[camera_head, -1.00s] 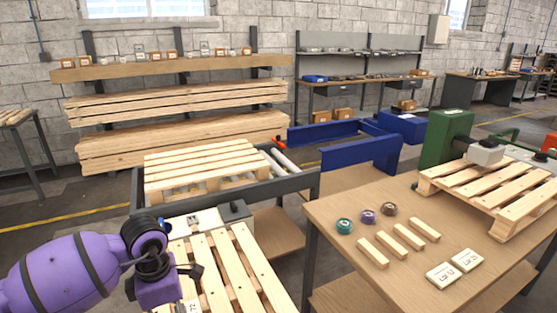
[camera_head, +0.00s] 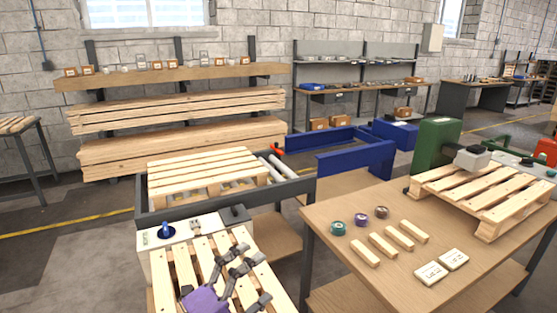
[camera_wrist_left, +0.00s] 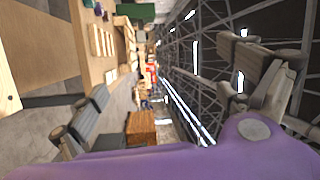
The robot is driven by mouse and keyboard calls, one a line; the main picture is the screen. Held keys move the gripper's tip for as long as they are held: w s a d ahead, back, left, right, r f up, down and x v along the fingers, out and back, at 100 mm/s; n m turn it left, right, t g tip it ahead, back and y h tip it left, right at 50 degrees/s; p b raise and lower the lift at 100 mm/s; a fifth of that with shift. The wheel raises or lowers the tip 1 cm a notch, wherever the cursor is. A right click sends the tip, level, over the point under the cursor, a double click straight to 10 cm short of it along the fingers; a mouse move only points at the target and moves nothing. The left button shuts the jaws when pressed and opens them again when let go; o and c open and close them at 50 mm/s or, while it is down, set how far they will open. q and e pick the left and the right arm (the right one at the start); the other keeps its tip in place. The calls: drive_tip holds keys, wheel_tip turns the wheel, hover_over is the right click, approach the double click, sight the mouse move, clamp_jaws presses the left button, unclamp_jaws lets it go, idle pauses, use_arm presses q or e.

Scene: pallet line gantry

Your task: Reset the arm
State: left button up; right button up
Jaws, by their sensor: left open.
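My left gripper (camera_head: 256,283) is at the bottom of the head view, in front of the near pallet (camera_head: 215,246). Its purple body is partly cut off by the lower edge. Its two grey fingers are spread apart with nothing between them. The same open fingers of the left gripper (camera_wrist_left: 170,88) show in the left wrist view, which looks sideways across the room. I cannot tell how high the gripper is above the pallet slats. My right gripper is in neither view.
A wooden table (camera_head: 340,215) at right holds wood blocks (camera_head: 383,245), small coloured rolls (camera_head: 361,219), white labelled blocks (camera_head: 432,273) and another pallet (camera_head: 488,185). A dark-framed conveyor (camera_head: 290,191) carries a pallet (camera_head: 205,166). A blue object (camera_head: 166,231) stands on a white surface.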

use_arm(q)
drive_tip(key=s+a+f+n+t+y+p, duration=0.1)
drive_tip(key=s+a+f+n+y, duration=0.2)
drive_tip(key=a+f+n+y, duration=0.35)
drive_tip(key=s+a+f+n+y+p, duration=0.1)
drive_tip(key=s+a+f+n+y, duration=0.3)
drive_tip(key=f+n, duration=0.45)
drive_tip(key=s+a+f+n+g+y+p, duration=0.1)
drive_tip(key=s+f+n, duration=0.4)
drive_tip(key=s, duration=0.7)
drive_tip(key=s+a+f+n+g+y, duration=0.2)
drive_tip(key=s+f, duration=0.6)
drive_tip(key=s, duration=0.5)
drive_tip(key=a+n+g, duration=0.1)
drive_tip(key=n+g, duration=0.1)
drive_tip(key=shift+s+a+f+n+p, duration=0.25)
drive_tip(key=shift+a+f+n+p, duration=0.1)
drive_tip(key=shift+n+p, duration=0.05)
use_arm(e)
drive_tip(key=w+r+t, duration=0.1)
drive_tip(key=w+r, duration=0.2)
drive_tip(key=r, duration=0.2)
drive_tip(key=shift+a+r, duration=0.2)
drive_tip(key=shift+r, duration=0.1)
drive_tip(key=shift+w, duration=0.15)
